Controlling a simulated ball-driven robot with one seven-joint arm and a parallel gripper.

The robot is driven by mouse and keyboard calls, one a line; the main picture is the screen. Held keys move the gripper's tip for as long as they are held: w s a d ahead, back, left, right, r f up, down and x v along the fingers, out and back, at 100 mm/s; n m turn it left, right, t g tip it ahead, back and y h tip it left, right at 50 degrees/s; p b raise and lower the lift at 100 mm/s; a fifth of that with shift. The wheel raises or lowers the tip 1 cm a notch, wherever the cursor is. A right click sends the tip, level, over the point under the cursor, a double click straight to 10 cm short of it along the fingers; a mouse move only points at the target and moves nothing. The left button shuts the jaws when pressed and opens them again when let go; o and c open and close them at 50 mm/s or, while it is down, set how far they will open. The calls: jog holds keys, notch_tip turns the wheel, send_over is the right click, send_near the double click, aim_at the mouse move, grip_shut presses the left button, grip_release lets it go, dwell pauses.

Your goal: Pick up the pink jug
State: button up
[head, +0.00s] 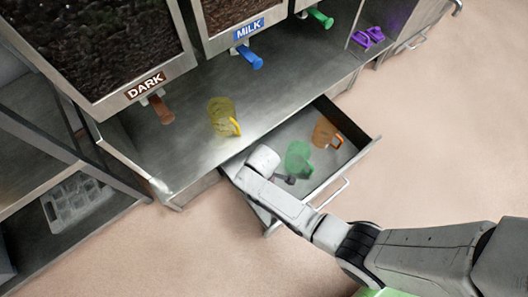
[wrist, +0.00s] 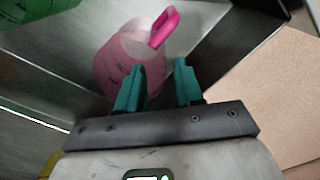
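The pink jug (wrist: 122,55) shows in the wrist view, inside a metal drawer. It is translucent, with a brighter pink handle (wrist: 165,28) at its upper right. My gripper (wrist: 159,80) has its two teal fingers apart, with nothing held between them. The left finger overlaps the lower right of the jug's body in the picture; the right finger is to the right of the jug, below the handle. I cannot tell whether either finger touches it. In the head view I cannot make out the pink jug; my arm covers the left part of the drawer.
The open drawer (head: 343,187) also holds a green jug (head: 298,160) and an orange jug (head: 326,132). Floor is clear at right.

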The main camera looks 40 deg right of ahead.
jog(key=f, duration=0.1)
jog(key=f+b, duration=0.2)
jog(key=f, duration=0.1)
jog(key=shift+a, duration=0.25)
jog(key=shift+c, duration=0.4)
grip_shut()
dwell(0.7)
